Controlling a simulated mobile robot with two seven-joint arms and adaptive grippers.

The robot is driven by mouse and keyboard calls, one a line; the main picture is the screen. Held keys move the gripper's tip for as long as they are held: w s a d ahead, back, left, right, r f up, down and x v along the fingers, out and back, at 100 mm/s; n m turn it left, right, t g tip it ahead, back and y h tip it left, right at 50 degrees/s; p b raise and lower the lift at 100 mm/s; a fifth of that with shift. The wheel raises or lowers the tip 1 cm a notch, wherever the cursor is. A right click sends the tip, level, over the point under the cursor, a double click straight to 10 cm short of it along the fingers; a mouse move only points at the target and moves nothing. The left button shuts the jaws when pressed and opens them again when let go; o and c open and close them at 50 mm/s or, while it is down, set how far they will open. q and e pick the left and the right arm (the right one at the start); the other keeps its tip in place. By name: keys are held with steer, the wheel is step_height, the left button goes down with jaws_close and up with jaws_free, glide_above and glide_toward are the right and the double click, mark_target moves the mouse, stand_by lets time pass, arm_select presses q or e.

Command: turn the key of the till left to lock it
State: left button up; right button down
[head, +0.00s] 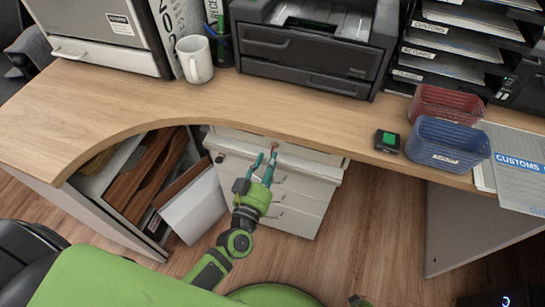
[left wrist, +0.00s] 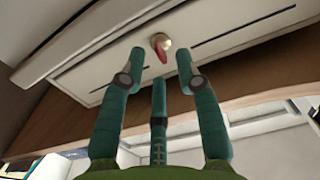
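The till (head: 235,133) is a shallow pale drawer front under the counter's edge. Its key (left wrist: 162,57) is red and sits in a round brass lock (left wrist: 160,38) in the left wrist view, its grip pointing down in that picture. In the head view the key (head: 275,147) is a small reddish spot, partly hidden by a finger. My left gripper (head: 266,161) is open just in front of it. In the left wrist view the teal fingertips (left wrist: 159,60) stand apart on either side of the key, with no contact visible. A small dark piece at the head view's bottom edge may be my right gripper (head: 359,300).
A white drawer unit (head: 300,189) stands below the till. Open shelving with boards (head: 150,175) is to its left. On the counter (head: 130,115) are a mug (head: 195,60), a printer (head: 310,50), a small green-buttoned box (head: 387,141), and red (head: 445,104) and blue (head: 446,145) trays.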

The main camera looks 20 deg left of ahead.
mark_target(273, 150)
arm_select(q)
steer(key=shift+w, duration=1.1)
steer(key=shift+d, duration=0.1)
jaws_close()
